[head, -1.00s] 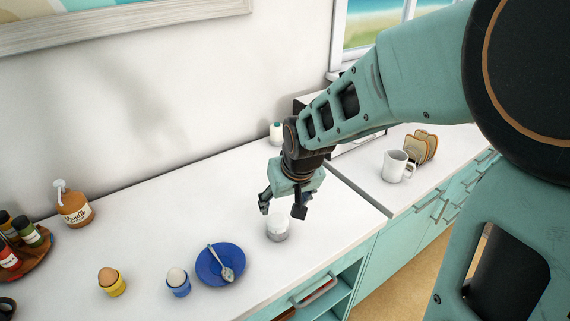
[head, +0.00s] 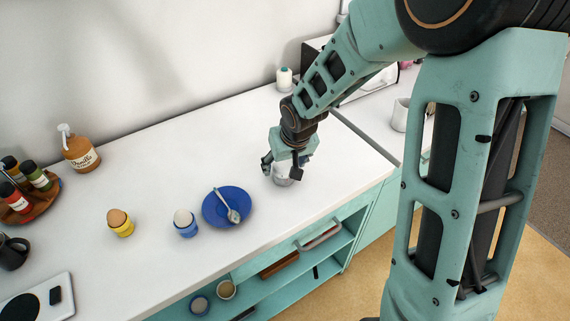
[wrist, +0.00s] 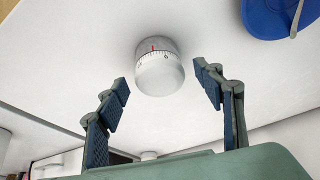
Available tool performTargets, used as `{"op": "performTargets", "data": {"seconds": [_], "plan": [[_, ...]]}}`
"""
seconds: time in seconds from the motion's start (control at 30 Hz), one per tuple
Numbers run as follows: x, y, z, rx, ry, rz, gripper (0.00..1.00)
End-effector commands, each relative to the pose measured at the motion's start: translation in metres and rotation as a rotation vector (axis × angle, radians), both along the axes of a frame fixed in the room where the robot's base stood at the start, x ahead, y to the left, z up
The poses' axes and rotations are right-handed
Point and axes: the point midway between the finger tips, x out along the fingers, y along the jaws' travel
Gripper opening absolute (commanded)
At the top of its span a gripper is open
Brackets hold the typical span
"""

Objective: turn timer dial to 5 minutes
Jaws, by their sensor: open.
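The timer (wrist: 160,74) is a small white cylinder standing on the white counter. In the wrist view its band of black tick marks shows, with a red mark near the top and a 0 just to its right. The exact setting is too small to read. In the head view the timer (head: 281,181) is partly hidden by my gripper (head: 282,171). My gripper is open above the timer, and in the wrist view its blue-padded fingers (wrist: 162,80) lie to the left and right of it, apart from its sides.
A blue plate (head: 222,219) with a spoon lies left of the timer, near two egg cups with eggs, blue (head: 186,230) and yellow (head: 123,230). A white mug (head: 401,115) stands to the right.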

Motion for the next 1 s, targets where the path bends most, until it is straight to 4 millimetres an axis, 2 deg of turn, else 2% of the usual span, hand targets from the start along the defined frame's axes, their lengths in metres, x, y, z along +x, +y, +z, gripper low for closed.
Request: {"op": "performTargets", "data": {"seconds": [0.27,0.63,1.0], "plan": [[0.0005,-0.0001,-0.0008,0.0,0.0,-0.001,0.61],[0.0005,-0.0001,-0.0007,0.0,0.0,-0.001,0.2],[0.0011,0.0007,-0.0049,-0.002,-0.003,-0.052,0.2]]}}
